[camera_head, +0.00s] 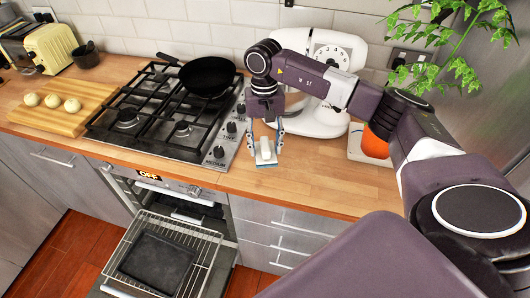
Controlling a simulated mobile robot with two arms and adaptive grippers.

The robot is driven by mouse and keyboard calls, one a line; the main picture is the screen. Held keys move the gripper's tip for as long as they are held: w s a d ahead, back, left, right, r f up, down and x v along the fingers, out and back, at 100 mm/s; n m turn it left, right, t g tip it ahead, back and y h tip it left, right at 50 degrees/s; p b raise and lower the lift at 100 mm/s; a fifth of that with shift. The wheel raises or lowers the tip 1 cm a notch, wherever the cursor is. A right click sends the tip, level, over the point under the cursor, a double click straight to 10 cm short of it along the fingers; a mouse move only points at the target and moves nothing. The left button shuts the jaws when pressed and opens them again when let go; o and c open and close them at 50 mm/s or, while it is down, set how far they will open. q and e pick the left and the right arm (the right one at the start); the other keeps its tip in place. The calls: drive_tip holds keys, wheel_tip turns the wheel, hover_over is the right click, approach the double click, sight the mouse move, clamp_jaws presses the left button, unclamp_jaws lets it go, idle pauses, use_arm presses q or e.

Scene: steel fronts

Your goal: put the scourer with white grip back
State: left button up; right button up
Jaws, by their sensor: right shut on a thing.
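My right gripper (266,137) points down over the wooden counter, just right of the gas hob. It is shut on the scourer with white grip (265,152), with a finger on each side of the white grip. The scourer's blue pad shows at its lower edge, close to the counter top; I cannot tell whether it touches. My left gripper is not in view.
The hob (170,115) with a black pan (207,75) is left of the gripper. The counter front (320,185) is clear.

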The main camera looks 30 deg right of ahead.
sight(265, 157)
drive_tip(key=shift+f, duration=0.3)
drive_tip(key=shift+s+f, duration=0.1)
drive_tip(key=shift+f, duration=0.25)
wheel_tip(265, 157, down, 4)
drive_tip(key=shift+r+p, duration=0.1)
drive_tip(key=shift+p, duration=0.6)
drive_tip(key=shift+f+b, duration=0.2)
drive_tip(key=shift+b, duration=0.1)
drive_tip(key=o, duration=0.8)
drive_tip(key=shift+r, duration=0.1)
drive_tip(key=shift+o, duration=1.1)
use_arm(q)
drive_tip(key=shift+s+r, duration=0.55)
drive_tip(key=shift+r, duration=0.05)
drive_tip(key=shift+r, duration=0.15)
use_arm(e)
drive_tip(key=shift+r, duration=0.15)
